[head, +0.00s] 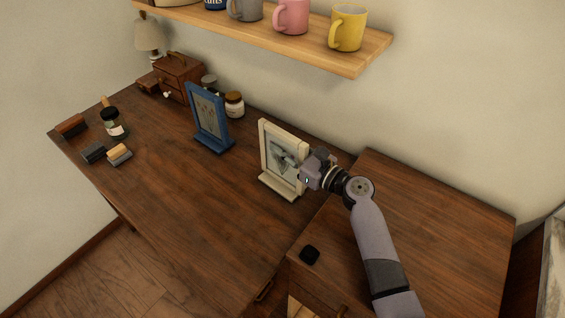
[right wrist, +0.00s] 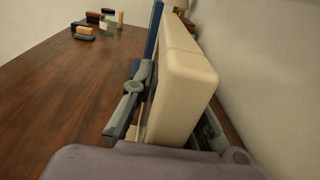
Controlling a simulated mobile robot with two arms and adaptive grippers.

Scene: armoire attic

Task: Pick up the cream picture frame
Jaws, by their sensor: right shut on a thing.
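The cream picture frame (head: 270,147) stands upright on its base on the brown wooden desk in the head view. My right gripper (head: 303,170) is at its right side, shut on its edge. In the right wrist view the cream frame (right wrist: 185,85) sits between the two fingers of my right gripper (right wrist: 168,120), one finger on each face. The base appears to be on or very close to the desk; I cannot tell if there is a gap. My left gripper is not in view.
A blue picture frame (head: 208,118) stands left of the cream one. A shelf (head: 300,40) with mugs hangs above. A cabinet (head: 430,215) stands at the right, with a small black object (head: 309,254).

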